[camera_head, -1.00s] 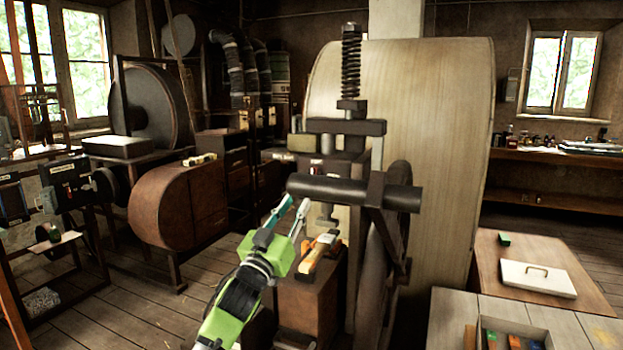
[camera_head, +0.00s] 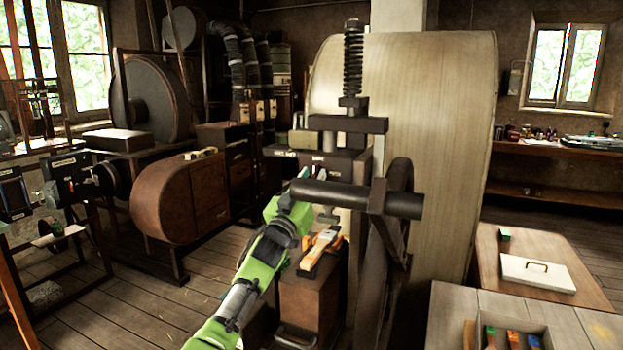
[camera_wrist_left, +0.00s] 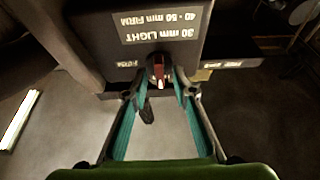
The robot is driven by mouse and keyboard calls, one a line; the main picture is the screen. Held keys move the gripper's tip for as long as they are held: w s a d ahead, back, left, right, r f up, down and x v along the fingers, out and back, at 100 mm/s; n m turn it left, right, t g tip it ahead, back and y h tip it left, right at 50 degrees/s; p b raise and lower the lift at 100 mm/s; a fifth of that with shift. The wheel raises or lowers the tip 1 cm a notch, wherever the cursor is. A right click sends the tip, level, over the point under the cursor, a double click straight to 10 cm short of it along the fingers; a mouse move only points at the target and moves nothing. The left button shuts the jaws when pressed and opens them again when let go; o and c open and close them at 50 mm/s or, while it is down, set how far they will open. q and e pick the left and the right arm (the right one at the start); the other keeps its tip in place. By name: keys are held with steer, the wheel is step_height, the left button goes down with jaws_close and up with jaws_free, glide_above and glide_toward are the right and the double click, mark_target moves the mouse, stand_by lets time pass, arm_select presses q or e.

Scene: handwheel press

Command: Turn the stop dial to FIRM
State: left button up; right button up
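The stop dial (camera_wrist_left: 158,70), a small dark and red knob with a pale mark, sits on the front of a dark box in the left wrist view. An upside-down plate (camera_wrist_left: 160,27) above it reads "30 mm LIGHT" and "40 - 50 mm FIRM". Small position labels flank the dial; I cannot tell which one its mark points to. My left gripper (camera_wrist_left: 160,92) is open, its teal fingers on either side of the dial with tips close to it; contact is unclear. In the head view the arm reaches behind the press's dark bar. My right gripper is out of view.
The press's thick horizontal bar (camera_head: 357,198) and handwheel (camera_head: 388,265) stand close to my left arm. An orange tool (camera_head: 319,250) lies on the brown block below. A tray (camera_head: 514,335) of coloured pieces and a white board (camera_head: 538,274) are at the lower right.

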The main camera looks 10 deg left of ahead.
arm_select(q)
jaws_close()
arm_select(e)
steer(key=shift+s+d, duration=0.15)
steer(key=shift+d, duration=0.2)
